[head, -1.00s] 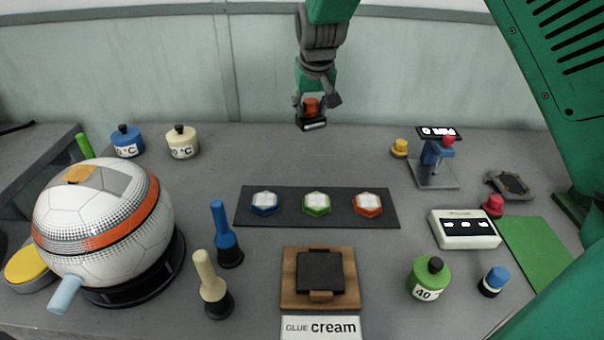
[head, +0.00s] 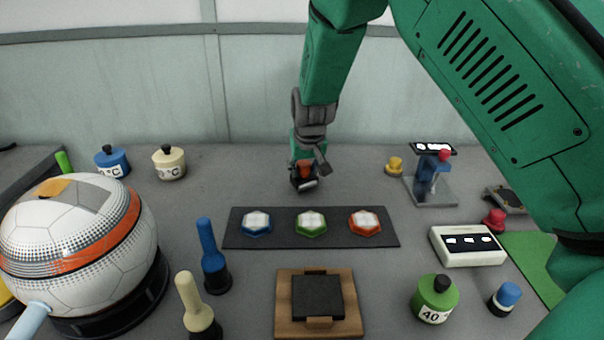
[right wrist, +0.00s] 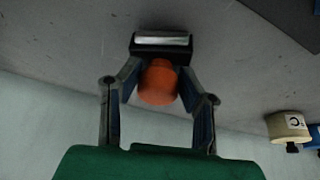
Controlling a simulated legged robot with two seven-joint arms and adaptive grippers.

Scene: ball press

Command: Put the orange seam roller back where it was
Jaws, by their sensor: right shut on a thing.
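My right gripper (head: 307,163) is shut on the orange seam roller (head: 304,171), just behind the dark mat with the hexagonal pieces. In the right wrist view, the fingers (right wrist: 160,90) close on the round orange knob (right wrist: 158,84). The roller's black head with a pale metallic bar (right wrist: 160,40) points away from the gripper toward the grey table. I cannot tell whether the roller touches the table. My left gripper is not in view.
The dark mat (head: 383,240) holds blue, green and orange hexagons. A blue press stand (head: 428,181) is at right. A ball (head: 75,245) fills the left.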

